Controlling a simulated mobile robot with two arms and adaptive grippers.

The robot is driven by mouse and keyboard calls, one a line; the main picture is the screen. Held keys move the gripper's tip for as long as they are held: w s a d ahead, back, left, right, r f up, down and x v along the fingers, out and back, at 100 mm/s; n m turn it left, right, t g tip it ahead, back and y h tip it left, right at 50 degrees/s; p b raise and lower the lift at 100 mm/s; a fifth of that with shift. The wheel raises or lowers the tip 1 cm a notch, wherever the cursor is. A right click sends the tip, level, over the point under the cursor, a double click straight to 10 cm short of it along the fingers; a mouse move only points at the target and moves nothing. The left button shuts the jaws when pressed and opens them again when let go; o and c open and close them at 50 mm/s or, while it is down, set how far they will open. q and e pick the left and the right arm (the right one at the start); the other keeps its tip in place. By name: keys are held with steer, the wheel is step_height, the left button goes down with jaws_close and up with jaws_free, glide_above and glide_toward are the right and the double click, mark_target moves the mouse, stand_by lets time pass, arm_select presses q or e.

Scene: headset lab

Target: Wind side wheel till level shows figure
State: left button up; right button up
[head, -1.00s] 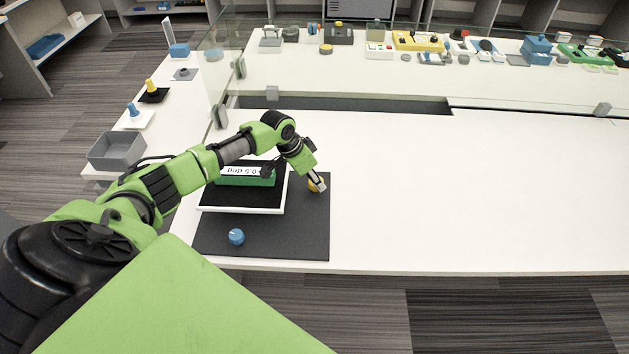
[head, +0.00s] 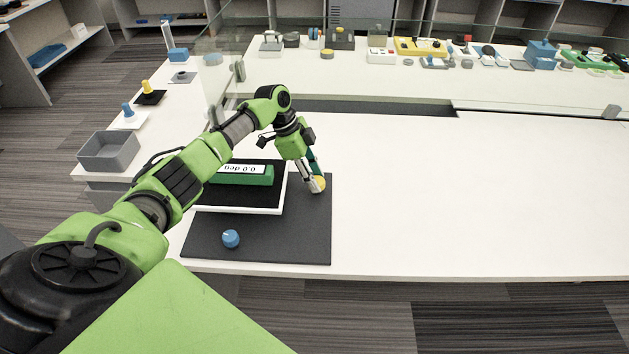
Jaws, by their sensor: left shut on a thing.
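A green level (head: 257,178) with a white display lies on a black-topped white plate (head: 240,210). The display appears upside down and reads 0.0 deg. A yellow side wheel (head: 320,184) sits at the plate's right side, on a dark mat (head: 308,235). My left gripper (head: 316,187) is shut on the yellow wheel, and its fingers hide part of it. A blue knob (head: 231,239) stands on the mat in front of the plate. My right gripper is not in view.
The white table (head: 450,200) is clear to the right of the mat. A grey bin (head: 109,150) and small coloured parts stand on the left bench. A clear screen and a row of devices, including a yellow box (head: 420,47), are at the back.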

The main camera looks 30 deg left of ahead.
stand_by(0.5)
arm_select(q)
steer(key=o, duration=1.1)
steer(key=shift+o, duration=0.2)
steer(key=v, duration=1.2)
steer(key=shift+w, duration=0.1)
